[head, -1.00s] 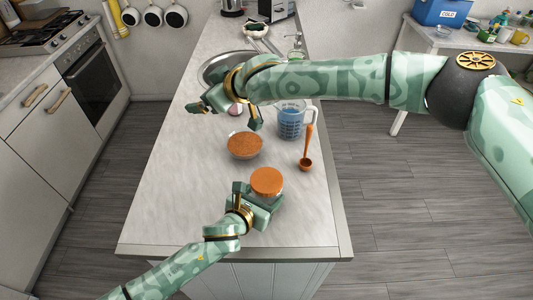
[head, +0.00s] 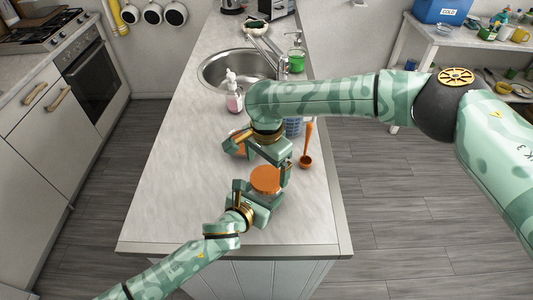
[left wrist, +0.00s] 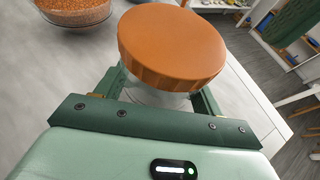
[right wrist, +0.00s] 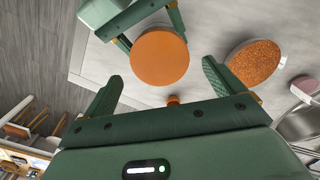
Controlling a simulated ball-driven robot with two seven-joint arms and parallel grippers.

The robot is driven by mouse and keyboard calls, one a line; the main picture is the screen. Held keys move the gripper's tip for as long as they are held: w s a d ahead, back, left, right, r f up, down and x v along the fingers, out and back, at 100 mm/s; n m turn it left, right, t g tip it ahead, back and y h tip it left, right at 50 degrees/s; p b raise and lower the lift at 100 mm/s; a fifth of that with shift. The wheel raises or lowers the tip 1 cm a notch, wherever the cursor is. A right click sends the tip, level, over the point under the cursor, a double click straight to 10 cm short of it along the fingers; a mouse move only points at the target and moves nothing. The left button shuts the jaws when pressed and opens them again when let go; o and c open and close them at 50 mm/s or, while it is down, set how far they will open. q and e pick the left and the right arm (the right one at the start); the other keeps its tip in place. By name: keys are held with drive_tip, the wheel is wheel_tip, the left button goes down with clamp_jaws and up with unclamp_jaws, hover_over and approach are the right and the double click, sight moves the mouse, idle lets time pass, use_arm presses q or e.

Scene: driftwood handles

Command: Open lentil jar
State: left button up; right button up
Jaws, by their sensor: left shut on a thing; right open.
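The jar has a round orange lid (head: 265,180), which is on the jar near the front of the counter. My left gripper (head: 262,197) is shut around the jar body below the lid; in the left wrist view the lid (left wrist: 173,45) hides most of the body. My right gripper (head: 262,160) is open just above and behind the lid. In the right wrist view the lid (right wrist: 160,55) lies between and beyond the open fingers, apart from them. What is inside the jar is hidden.
A bowl of orange-brown grains (right wrist: 255,62) stands behind the jar, mostly covered by my right gripper in the head view. A measuring jug (head: 294,128) is partly hidden. A soap bottle (head: 234,98) stands before the sink (head: 212,70). The counter's left is clear.

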sight(267, 177)
drive_tip(key=shift+f, duration=1.9)
drive_tip(key=shift+c, duration=0.3)
